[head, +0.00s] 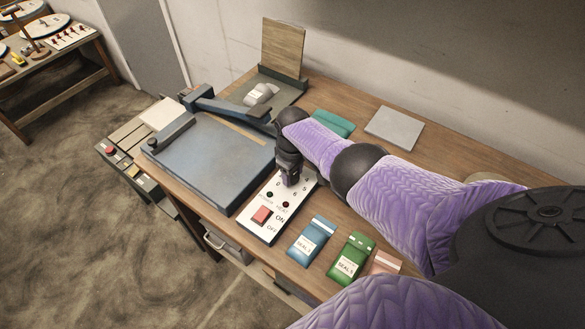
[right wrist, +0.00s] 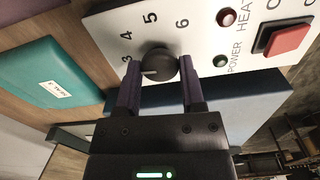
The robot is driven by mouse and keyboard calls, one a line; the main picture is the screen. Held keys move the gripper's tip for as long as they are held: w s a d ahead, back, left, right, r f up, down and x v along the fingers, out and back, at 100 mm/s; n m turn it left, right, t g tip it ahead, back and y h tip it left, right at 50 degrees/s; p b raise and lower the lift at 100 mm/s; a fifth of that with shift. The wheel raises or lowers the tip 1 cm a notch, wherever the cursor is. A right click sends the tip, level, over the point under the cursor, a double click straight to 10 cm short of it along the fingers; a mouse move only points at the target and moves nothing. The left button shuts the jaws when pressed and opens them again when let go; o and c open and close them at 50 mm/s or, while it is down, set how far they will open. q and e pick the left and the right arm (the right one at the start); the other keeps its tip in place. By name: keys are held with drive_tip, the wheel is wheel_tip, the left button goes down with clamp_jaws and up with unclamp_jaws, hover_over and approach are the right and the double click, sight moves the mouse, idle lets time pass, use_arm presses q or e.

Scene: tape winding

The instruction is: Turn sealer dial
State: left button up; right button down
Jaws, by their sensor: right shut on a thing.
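The sealer (head: 210,155) is a blue-grey flat machine with a lever arm on the wooden table. Its white control panel (head: 256,222) carries a red switch, two small lamps and a numbered scale. My right gripper (head: 290,180) reaches down to the far end of the panel and hides the dial in the head view. In the right wrist view, the round dark dial (right wrist: 158,66) sits between the two fingers, and my right gripper (right wrist: 160,76) is shut on it. The dial's light pointer mark points left, roughly toward the 3. My left gripper is not in view.
A blue packet (head: 312,240) and a green packet (head: 351,257) lie right of the panel, with a pink one (head: 384,263) beyond. A teal packet (head: 333,124) lies behind my right arm. A grey square plate (head: 395,127) lies near the wall.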

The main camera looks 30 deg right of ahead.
drive_tip(key=m, duration=0.4)
drive_tip(key=shift+r+m, duration=0.1)
drive_tip(key=shift+m, duration=0.2)
drive_tip(key=m, duration=0.2)
drive_tip(key=shift+m+p, duration=0.3)
drive_tip(key=shift+p, duration=0.05)
drive_tip(key=m, duration=0.6)
drive_tip(key=shift+w, duration=0.1)
drive_tip(key=shift+m, duration=1.1)
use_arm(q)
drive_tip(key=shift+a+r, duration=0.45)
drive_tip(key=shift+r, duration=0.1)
use_arm(e)
drive_tip(key=shift+m, duration=0.7)
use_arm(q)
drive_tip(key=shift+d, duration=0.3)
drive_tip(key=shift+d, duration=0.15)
use_arm(e)
drive_tip(key=shift+c, duration=1)
unclamp_jaws()
